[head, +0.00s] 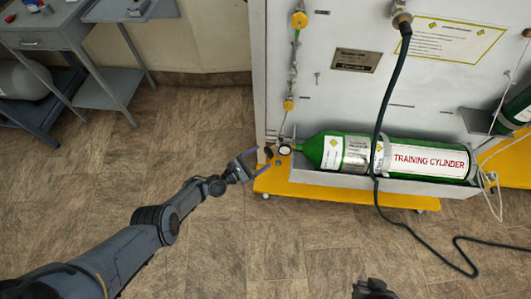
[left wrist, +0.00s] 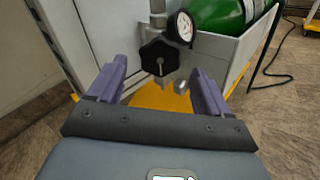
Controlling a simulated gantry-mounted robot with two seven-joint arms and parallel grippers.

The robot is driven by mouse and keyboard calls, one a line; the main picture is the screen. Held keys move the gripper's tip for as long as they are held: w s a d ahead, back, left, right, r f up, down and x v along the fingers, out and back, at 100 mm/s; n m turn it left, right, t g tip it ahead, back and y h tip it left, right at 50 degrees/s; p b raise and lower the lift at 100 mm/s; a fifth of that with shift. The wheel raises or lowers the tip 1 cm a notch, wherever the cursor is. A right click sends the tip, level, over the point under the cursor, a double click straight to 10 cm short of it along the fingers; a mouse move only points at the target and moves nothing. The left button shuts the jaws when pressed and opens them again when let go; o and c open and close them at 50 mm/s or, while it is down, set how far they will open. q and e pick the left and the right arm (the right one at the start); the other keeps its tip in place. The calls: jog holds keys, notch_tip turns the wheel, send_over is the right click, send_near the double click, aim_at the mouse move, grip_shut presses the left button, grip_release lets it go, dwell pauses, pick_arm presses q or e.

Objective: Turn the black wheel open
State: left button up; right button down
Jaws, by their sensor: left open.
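The black wheel (left wrist: 159,57) is a lobed knob on the valve at the end of the green training cylinder (head: 350,153). In the head view the wheel (head: 268,153) is small and partly hard to make out beside the gripper. My left gripper (head: 250,161) is open, with its purple fingers (left wrist: 158,82) pointing at the wheel. In the left wrist view the wheel appears centred between and just beyond the fingertips, with no visible contact. My right gripper (head: 373,289) shows only as a dark part at the bottom edge; its jaws are unclear.
A round pressure gauge (left wrist: 181,27) sits just right of the wheel, and it also shows in the head view (head: 284,150). The cylinder lies in a grey tray on a yellow base (head: 340,195). A dark hose (head: 393,90) hangs across the front. Open floor lies left.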

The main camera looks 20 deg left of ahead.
pick_arm(q)
jog(key=p+v, duration=0.2)
jog(key=v, duration=0.5)
jog(key=shift+f, duration=0.1)
